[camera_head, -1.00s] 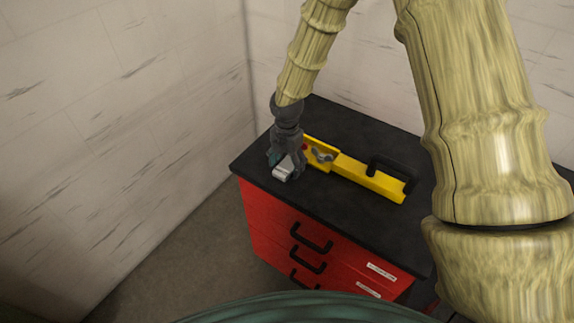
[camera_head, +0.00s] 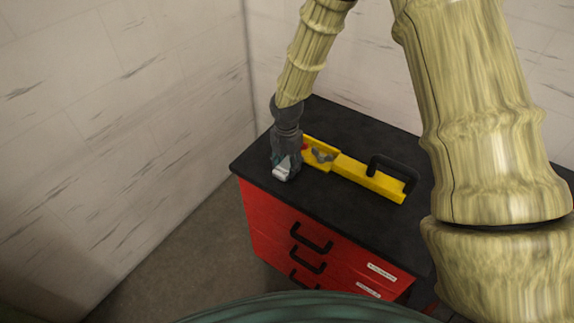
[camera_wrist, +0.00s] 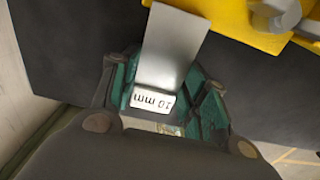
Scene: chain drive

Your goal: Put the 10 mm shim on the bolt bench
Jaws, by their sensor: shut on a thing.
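My gripper (camera_head: 285,170) is at the left end of the black-topped red drawer cabinet (camera_head: 335,215). It is shut on the 10 mm shim (camera_head: 281,173), a small silver-grey piece. In the wrist view the shim (camera_wrist: 170,60) is a flat grey plate with a white "10 mm" label, held between the green finger pads of my gripper (camera_wrist: 165,105). The shim is at or close above the black top; I cannot tell whether it touches. Nothing here is marked as the bolt bench.
A yellow tool with a black handle (camera_head: 370,178) lies on the black top, right beside my gripper. It also shows in the wrist view (camera_wrist: 245,20). Walls stand to the left and behind. The front strip of the top is clear.

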